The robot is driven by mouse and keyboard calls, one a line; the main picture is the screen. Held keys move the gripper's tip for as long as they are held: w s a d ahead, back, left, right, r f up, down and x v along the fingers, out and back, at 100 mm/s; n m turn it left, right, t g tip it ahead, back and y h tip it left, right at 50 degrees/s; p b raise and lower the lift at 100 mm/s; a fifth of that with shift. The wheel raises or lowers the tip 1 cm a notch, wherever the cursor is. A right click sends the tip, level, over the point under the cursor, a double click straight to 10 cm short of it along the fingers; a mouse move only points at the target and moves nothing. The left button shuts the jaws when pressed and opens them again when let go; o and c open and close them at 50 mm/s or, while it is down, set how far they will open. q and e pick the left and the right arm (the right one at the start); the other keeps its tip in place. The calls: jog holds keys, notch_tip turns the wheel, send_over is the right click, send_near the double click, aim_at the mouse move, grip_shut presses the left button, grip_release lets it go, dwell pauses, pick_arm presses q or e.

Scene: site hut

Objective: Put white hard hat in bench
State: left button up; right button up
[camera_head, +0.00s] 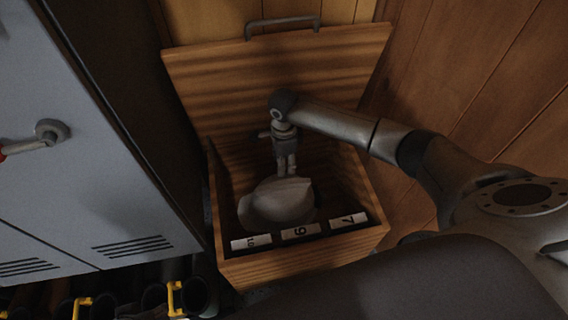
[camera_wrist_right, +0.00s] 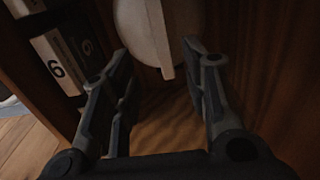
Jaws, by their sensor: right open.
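The white hard hat (camera_head: 278,203) sits inside the open wooden bench (camera_head: 300,262), near its front wall. In the right wrist view the hat (camera_wrist_right: 143,27) shows at the top, just beyond the fingertips. My right gripper (camera_head: 287,170) reaches down into the bench at the hat's back edge. In the right wrist view my right gripper (camera_wrist_right: 160,72) has its fingers apart with nothing held between them. I cannot tell whether a finger touches the hat. The bench floor shows between the fingers. My left gripper is not in view.
The bench lid (camera_head: 280,75) stands raised at the back with a dark handle. Number labels (camera_head: 300,231) line the front. A grey locker (camera_head: 75,150) stands close on the left, a plank wall (camera_head: 480,80) on the right. Boots with yellow loops (camera_head: 175,298) are at the lower left.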

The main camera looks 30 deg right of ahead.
jog(key=s+a+f+n+t+y, duration=0.2)
jog(key=s+a+f+n, duration=0.1)
jog(key=s+a+n, duration=1.05)
jog(key=s+d+r+n+t+h, duration=0.1)
jog(key=s+d+r+n, duration=0.2)
jog(key=s+d+n, duration=0.6)
jog(key=shift+s+d+r+h, duration=0.2)
jog(key=shift+s+r+h, duration=0.2)
jog(key=shift+s, duration=0.5)
jog(key=shift+n, duration=0.25)
